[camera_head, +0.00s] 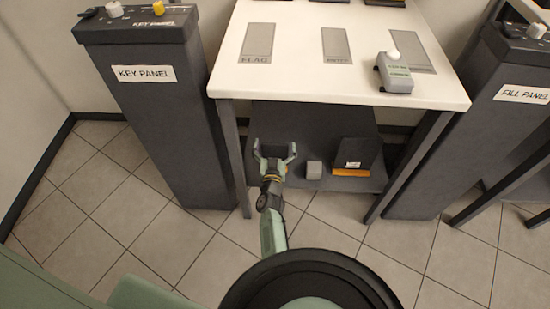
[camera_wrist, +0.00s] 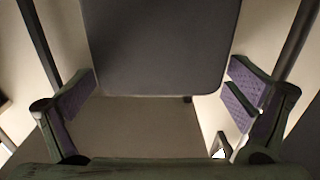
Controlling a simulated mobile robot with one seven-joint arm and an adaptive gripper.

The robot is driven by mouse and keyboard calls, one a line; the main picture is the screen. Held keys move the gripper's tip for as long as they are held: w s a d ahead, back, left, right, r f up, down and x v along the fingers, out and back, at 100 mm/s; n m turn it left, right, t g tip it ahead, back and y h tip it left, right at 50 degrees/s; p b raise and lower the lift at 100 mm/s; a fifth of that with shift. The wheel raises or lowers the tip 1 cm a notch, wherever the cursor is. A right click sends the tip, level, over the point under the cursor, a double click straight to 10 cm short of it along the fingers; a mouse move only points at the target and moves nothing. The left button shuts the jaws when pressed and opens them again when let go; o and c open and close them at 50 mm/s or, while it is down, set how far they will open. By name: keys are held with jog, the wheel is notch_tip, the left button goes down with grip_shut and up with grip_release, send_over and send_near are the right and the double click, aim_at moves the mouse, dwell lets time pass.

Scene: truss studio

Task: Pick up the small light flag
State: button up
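No item is plainly marked as the small light flag. A small dark upright panel (camera_head: 358,153) with a pale label and an orange front edge stands on the low shelf under the white table; it may be the flag. A larger dark sheet (camera_head: 315,118) stands behind it. My gripper (camera_head: 275,152) is open and empty in the head view, left of a small grey block (camera_head: 314,169) and of the labelled panel. In the wrist view, a dark round-cornered panel (camera_wrist: 160,45) lies beyond the spread fingers, not between them; I cannot tell which panel it is.
Table legs stand either side of the shelf. A key panel stand (camera_head: 150,120) is left, a fill panel stand (camera_head: 470,140) right. Tiled floor in front is clear.

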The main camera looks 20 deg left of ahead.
jog(key=c, duration=1.4)
jog(key=shift+r, duration=0.1)
